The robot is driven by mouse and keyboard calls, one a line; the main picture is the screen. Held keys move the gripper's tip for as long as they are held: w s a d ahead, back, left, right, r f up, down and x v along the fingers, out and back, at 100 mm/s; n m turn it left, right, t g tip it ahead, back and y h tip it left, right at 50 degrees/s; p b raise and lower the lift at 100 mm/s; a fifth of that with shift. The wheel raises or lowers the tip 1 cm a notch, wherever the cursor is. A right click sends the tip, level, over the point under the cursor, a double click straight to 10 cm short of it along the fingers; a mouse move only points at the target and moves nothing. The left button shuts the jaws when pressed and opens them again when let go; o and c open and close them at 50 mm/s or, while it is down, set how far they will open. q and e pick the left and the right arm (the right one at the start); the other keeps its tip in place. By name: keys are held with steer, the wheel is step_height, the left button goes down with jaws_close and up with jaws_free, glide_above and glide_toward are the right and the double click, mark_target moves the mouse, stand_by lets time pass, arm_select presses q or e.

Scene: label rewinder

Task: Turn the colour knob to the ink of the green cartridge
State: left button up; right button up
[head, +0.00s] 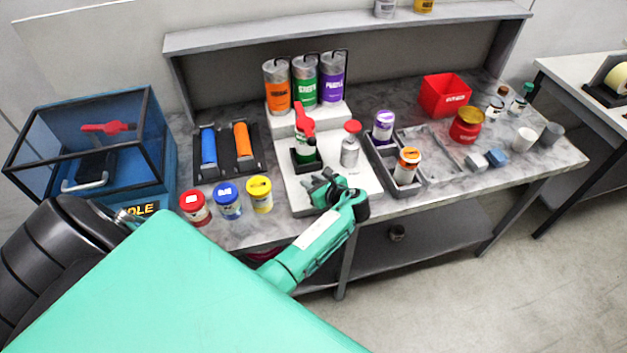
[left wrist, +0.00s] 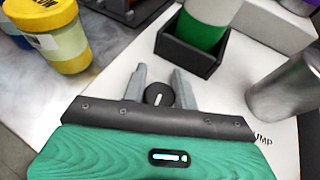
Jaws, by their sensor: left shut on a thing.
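My left gripper (head: 328,188) is at the front of a white stepped machine (head: 299,199). In the left wrist view its two fingers (left wrist: 159,88) are shut on a small black round knob (left wrist: 158,96) with a pale line on its face. In the head view the gripper hides the knob. At the machine's back stand three silver canisters with colour bands: orange (head: 277,92), green (head: 304,90) and purple (head: 332,88). A green-banded container (left wrist: 203,30) sits in a black square holder (left wrist: 188,54) just beyond the knob. My right gripper is not in view.
A grey metal bottle (left wrist: 283,88) stands close to the gripper's right. Red (head: 195,207), blue (head: 228,203) and yellow (head: 260,195) jars stand left of the machine. A grey compartment tray (head: 441,170) with orange and purple jars lies to the right.

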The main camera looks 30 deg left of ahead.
arm_select(q)
steer(key=shift+s+n+g, duration=0.15)
steer(key=shift+n+g, duration=0.85)
steer(key=shift+g, duration=0.2)
steer(key=o, duration=1)
steer(key=b+v, duration=0.2)
steer(key=v, duration=0.5)
steer(key=b+v, duration=0.2)
steer(key=v, duration=0.4)
steer(key=shift+d, duration=0.5)
